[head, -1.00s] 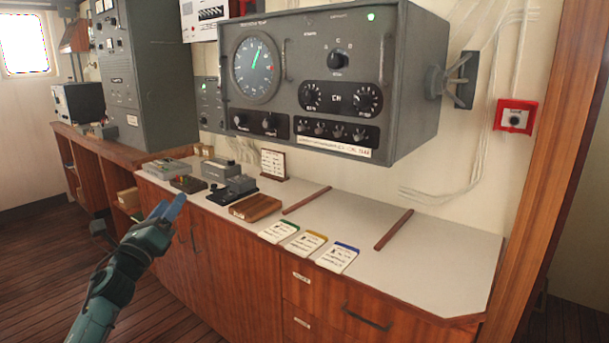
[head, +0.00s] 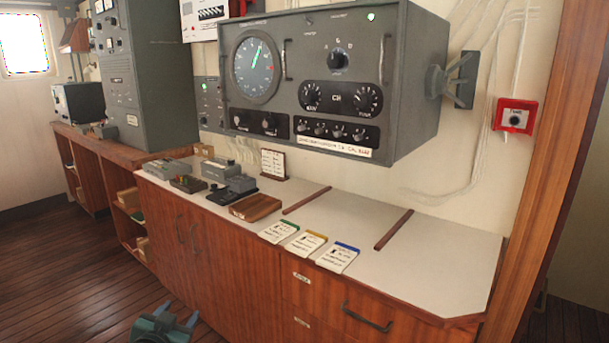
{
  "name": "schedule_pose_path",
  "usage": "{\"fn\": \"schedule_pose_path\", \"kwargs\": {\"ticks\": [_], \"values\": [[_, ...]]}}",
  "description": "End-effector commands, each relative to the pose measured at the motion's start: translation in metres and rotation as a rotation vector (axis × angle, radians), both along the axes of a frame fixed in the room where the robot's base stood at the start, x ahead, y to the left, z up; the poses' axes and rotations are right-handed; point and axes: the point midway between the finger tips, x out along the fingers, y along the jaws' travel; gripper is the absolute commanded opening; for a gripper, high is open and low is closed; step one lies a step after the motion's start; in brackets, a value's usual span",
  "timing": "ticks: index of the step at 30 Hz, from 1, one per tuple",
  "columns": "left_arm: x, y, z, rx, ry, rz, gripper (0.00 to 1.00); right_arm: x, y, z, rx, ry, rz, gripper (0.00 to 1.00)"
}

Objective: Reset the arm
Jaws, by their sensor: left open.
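My left gripper (head: 178,318) shows at the bottom edge of the head view, left of centre. Its two blue fingers are apart with nothing between them. It is low in front of the wooden cabinet doors, below the counter top, and touches nothing that I can see. Most of my left arm is out of the frame. My right gripper is not in the view.
The counter (head: 440,255) holds three note cards (head: 306,243), two wooden strips, a brown block (head: 255,207) and a telegraph key (head: 234,189). A large grey radio set (head: 340,80) hangs above it. A red call box (head: 515,116) is on the wall. Wooden floor (head: 70,270) is clear at left.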

Motion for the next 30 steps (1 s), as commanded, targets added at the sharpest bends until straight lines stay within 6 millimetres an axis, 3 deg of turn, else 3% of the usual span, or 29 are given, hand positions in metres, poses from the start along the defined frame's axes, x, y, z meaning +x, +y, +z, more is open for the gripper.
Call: {"fn": "schedule_pose_path", "kwargs": {"ticks": [1, 6, 12, 15, 18, 21, 30], "values": [[-0.026, -0.015, -0.025, -0.015, 0.041, -0.023, 0.53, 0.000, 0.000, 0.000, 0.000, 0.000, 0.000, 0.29], [-0.126, -0.067, -0.089, -0.089, 0.175, -0.091, 0.53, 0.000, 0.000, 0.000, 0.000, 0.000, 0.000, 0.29], [-0.238, -0.113, -0.121, -0.191, 0.313, -0.132, 0.53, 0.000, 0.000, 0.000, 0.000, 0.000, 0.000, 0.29], [-0.273, -0.125, -0.123, -0.229, 0.355, -0.137, 0.53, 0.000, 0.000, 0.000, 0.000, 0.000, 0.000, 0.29], [-0.293, -0.132, -0.123, -0.250, 0.380, -0.139, 0.53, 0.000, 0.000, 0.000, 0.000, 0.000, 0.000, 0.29], [-0.301, -0.134, -0.123, -0.259, 0.390, -0.138, 0.53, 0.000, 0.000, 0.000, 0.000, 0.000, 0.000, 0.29], [-0.301, -0.134, -0.123, -0.259, 0.391, -0.138, 0.53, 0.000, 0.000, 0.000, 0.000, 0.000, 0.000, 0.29]]}}
